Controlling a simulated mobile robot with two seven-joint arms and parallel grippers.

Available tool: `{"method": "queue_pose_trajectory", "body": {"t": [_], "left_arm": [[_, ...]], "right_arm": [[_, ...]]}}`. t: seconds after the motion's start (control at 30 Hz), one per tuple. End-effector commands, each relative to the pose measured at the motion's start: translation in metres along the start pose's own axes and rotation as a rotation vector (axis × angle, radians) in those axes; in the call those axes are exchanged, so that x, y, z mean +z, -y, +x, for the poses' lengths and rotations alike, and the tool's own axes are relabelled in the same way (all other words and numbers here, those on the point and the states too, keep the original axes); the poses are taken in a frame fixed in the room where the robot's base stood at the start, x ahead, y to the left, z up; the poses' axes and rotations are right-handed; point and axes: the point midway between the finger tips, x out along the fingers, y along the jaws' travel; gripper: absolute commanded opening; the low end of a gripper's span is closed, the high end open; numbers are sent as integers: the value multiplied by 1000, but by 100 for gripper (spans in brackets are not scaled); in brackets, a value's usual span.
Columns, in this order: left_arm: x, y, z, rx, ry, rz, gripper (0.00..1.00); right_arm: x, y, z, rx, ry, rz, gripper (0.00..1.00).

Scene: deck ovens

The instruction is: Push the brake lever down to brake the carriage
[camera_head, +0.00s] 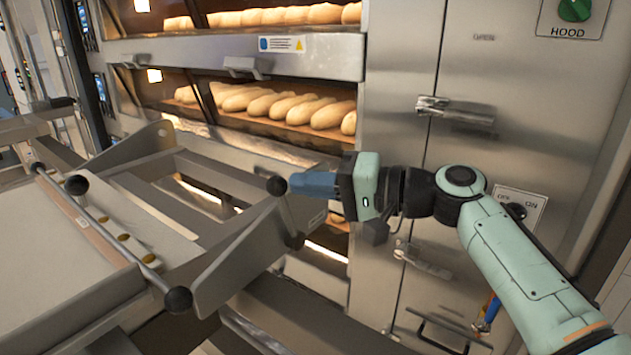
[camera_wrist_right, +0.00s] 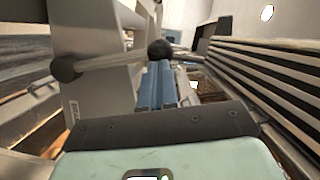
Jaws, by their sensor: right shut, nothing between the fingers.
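The brake lever appears to be the short bar with a black ball knob (camera_head: 277,186) on the near right side of the metal carriage (camera_head: 235,262). It runs down from the knob to a dark lower end. My right gripper (camera_head: 291,184) comes in from the right with its blue fingers shut and empty. In the head view the fingertips are right beside the knob; contact cannot be told. In the right wrist view the blue fingers (camera_wrist_right: 165,64) point at a black knob (camera_wrist_right: 160,49) on a pale rod. My left gripper is not in view.
Deck ovens (camera_head: 310,58) with loaves stand behind the carriage. A steel cabinet (camera_head: 400,150) with handles is behind my right arm. A long bar with black knobs (camera_head: 178,300) crosses the carriage at left. A HOOD switch (camera_head: 573,10) is at upper right.

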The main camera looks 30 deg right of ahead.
Motion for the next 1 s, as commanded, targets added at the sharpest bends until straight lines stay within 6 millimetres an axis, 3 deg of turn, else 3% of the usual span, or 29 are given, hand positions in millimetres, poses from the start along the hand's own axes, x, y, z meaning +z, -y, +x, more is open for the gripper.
{"method": "queue_pose_trajectory", "body": {"t": [0.43, 1.0], "left_arm": [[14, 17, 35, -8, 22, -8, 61], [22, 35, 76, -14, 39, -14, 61]], "right_arm": [[47, -1, 15, 96, 7, -329, 0], [99, -24, 31, 237, 3, -774, 0]]}}
